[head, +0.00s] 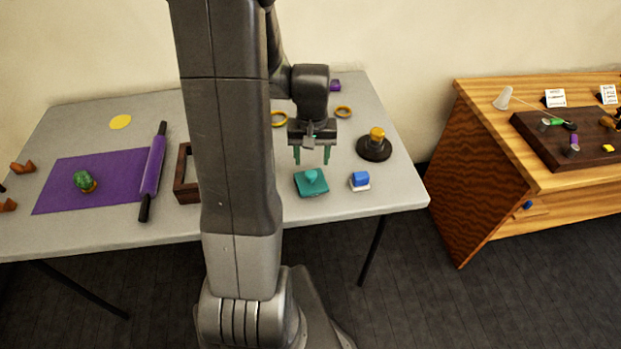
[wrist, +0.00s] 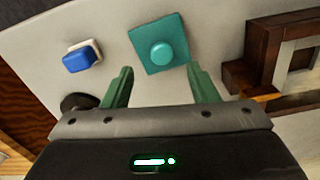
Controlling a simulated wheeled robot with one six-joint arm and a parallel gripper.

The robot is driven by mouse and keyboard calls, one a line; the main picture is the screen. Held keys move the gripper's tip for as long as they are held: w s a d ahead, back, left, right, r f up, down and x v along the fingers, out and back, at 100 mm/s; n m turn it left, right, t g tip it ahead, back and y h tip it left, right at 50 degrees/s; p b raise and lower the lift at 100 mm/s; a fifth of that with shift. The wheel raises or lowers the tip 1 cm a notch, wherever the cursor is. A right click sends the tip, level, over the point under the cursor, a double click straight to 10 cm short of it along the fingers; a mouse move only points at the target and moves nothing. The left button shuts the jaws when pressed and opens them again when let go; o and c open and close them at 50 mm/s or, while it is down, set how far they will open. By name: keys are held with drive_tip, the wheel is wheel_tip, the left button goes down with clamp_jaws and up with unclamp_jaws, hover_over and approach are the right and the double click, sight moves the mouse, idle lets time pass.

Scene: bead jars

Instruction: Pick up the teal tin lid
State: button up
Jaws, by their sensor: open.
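The teal tin lid (head: 312,186) is a flat square with a round knob on top. It lies on the grey table near its front edge, right of my arm. In the wrist view the lid (wrist: 177,53) is ahead of the fingertips, with its knob facing the camera. My gripper (head: 312,160) is open and empty, its green fingers pointing down above and slightly behind the lid. In the wrist view the open fingers (wrist: 160,72) stand apart, and they do not touch the lid.
A blue and white block (head: 360,181) sits just right of the lid. A black round base with a yellow top (head: 375,143) stands behind it. A dark wooden frame (head: 184,183) is left, partly hidden by my arm. A wooden cabinet (head: 486,195) stands right of the table.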

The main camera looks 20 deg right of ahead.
sight(311, 173)
drive_tip(key=shift+w+f+p, duration=0.15)
drive_tip(key=shift+f+p, duration=0.25)
drive_tip(key=shift+f, duration=2.4)
drive_tip(key=c, duration=1)
